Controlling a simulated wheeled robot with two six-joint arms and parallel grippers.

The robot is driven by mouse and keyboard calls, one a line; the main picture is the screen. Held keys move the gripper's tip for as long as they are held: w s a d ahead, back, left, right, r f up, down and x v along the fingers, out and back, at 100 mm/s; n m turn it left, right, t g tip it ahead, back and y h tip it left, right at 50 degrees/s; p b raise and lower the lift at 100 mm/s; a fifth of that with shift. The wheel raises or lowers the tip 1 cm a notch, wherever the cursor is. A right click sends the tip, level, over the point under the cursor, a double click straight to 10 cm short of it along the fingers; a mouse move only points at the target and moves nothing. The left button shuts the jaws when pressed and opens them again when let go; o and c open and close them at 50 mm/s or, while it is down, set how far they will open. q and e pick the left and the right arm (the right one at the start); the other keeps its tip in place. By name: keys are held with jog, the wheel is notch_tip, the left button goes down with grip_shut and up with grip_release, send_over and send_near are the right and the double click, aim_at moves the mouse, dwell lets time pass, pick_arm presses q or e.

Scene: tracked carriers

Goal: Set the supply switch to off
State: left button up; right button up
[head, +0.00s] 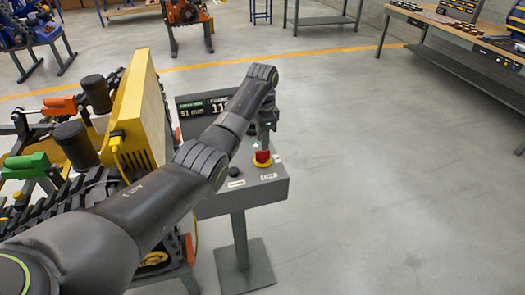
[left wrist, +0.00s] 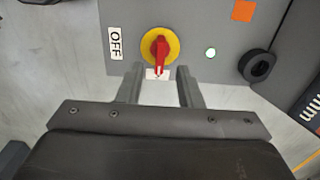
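The supply switch is a red rotary handle (left wrist: 160,50) on a yellow disc, set in a grey console. In the left wrist view its long end points down, at a small white label (left wrist: 157,74) whose text I cannot read. The white OFF label (left wrist: 116,43) is at the left of the disc. In the head view the red and yellow switch (head: 262,158) sits on the sloped console top. My left gripper (left wrist: 160,88) is open and empty, with one finger each side of the line below the handle. In the head view my left gripper (head: 267,138) is just above the switch, partly hidden.
The grey console (head: 255,192) stands on a post with a display (head: 204,106) behind my arm. A lit indicator (left wrist: 211,52) and a black round part (left wrist: 257,68) are near the switch. A tracked carrier with a yellow panel (head: 135,115) stands at left. Floor at right is clear.

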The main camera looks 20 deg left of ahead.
aim_at(263, 155)
pick_arm(q)
notch_tip(263, 155, down, 5)
jog(key=shift+r, duration=0.2)
jog(key=shift+f, duration=0.6)
pick_arm(e)
jog(key=shift+s+d+r, duration=0.1)
jog(key=shift+s+r, duration=0.05)
jog(key=shift+s, duration=0.75)
pick_arm(q)
grip_shut()
pick_arm(e)
jog(key=shift+w, duration=0.2)
